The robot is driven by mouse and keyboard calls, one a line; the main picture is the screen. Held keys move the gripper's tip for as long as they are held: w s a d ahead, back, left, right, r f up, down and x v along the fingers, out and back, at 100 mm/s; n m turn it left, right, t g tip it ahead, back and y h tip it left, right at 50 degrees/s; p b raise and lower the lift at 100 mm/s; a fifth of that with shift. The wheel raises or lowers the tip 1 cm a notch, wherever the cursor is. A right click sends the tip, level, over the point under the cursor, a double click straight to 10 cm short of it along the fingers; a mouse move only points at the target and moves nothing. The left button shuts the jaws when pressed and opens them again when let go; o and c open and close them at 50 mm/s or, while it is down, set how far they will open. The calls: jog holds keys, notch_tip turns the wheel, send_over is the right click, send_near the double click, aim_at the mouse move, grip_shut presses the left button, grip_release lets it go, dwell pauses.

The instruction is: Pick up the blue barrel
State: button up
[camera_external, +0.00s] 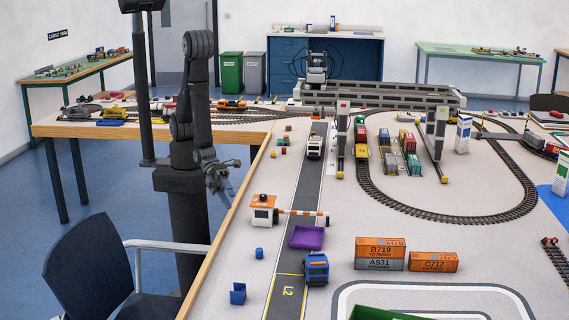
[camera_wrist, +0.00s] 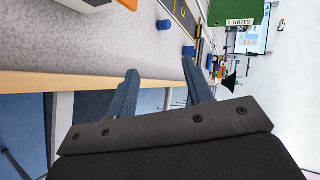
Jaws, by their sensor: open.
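A small blue barrel (camera_external: 259,253) stands on the pale table near its left edge, in front of the orange-and-white gatehouse. It also shows as a small blue shape (camera_wrist: 164,25) near the top of the wrist view. My gripper (camera_external: 222,187) hangs by the table's left edge, behind the barrel and to its left, well apart from it. In the wrist view my gripper (camera_wrist: 160,70) has its two blue fingers spread with nothing between them.
The gatehouse (camera_external: 263,210) with its striped barrier stands beside the road. A purple tray (camera_external: 307,237) and a blue truck (camera_external: 316,268) are right of the barrel. A blue bin (camera_external: 238,293) lies in front. The surface just around the barrel is clear.

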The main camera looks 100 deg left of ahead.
jog(key=w+d+f+n+y, duration=0.2)
jog(key=w+d+n, duration=0.2)
jog(key=w, duration=0.1)
jog(key=n+g+y, duration=0.3)
jog(key=n+g, duration=0.4)
jog(key=n, duration=0.2)
send_near(259, 254)
jog(key=f, duration=0.3)
jog(key=shift+w+a, duration=0.15)
jog(key=shift+w, duration=0.1)
jog(key=x, duration=0.4)
jog(key=shift+s, duration=0.25)
jog(key=shift+w+d+f, duration=0.1)
jog(key=shift+d+f, duration=0.2)
jog(key=shift+f, duration=0.25)
grip_shut()
